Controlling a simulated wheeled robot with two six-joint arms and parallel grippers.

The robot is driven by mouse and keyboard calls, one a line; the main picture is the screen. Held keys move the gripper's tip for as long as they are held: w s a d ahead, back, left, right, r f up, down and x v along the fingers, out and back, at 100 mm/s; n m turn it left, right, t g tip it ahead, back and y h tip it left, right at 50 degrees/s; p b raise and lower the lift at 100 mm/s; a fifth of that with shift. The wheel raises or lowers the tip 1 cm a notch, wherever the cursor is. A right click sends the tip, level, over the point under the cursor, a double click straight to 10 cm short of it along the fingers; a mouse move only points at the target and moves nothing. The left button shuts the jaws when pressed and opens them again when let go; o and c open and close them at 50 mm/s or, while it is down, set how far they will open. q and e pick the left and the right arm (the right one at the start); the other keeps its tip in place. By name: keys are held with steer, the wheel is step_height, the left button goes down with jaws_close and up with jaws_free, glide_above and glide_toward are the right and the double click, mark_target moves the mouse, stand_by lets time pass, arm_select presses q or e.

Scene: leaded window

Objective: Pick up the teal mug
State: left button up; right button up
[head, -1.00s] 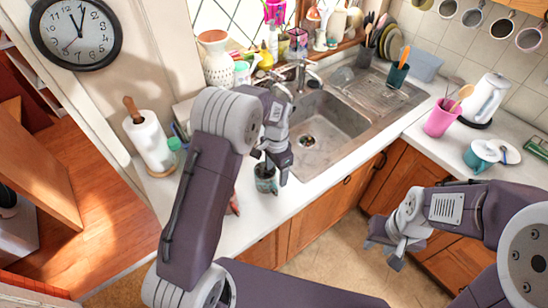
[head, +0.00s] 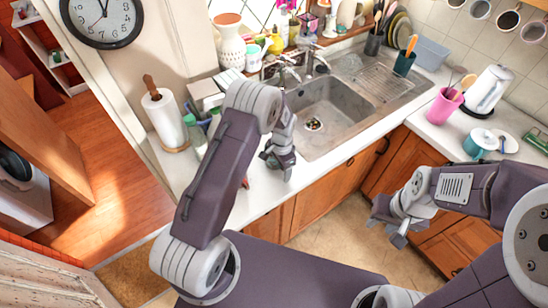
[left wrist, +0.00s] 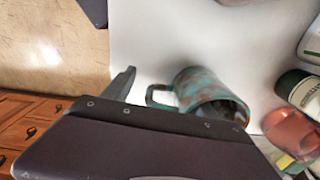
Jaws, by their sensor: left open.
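The teal mug (left wrist: 207,92), mottled with rusty brown, stands on the white counter in the left wrist view. Its handle points left, and my gripper's body hides part of its lower side. In the head view I cannot make the mug out behind my left gripper (head: 280,163), which is low over the counter in front of the sink. The left gripper is open, with one dark finger showing left of the mug's handle in the wrist view; nothing is held. My right gripper (head: 388,226) is open and empty, over the floor in front of the cabinets.
The sink (head: 330,113) lies behind the left gripper. A paper towel roll (head: 163,117) stands to the left, with bottles beside it. In the wrist view a bottle with a dark top (left wrist: 298,88) is close right of the mug. A pink cup (head: 443,106) and teal pot (head: 480,145) stand far right.

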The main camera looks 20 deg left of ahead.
arm_select(q)
steer(key=shift+w, duration=0.1)
steer(key=shift+w+f, duration=0.15)
steer(key=shift+w, duration=0.05)
steer(key=c, duration=0.4)
steer(key=shift+w, duration=0.1)
steer(key=c, duration=1)
jaws_close()
arm_select(e)
steer(key=shift+w+f, duration=0.15)
steer(key=shift+w, duration=0.15)
steer(key=shift+w+f, duration=0.1)
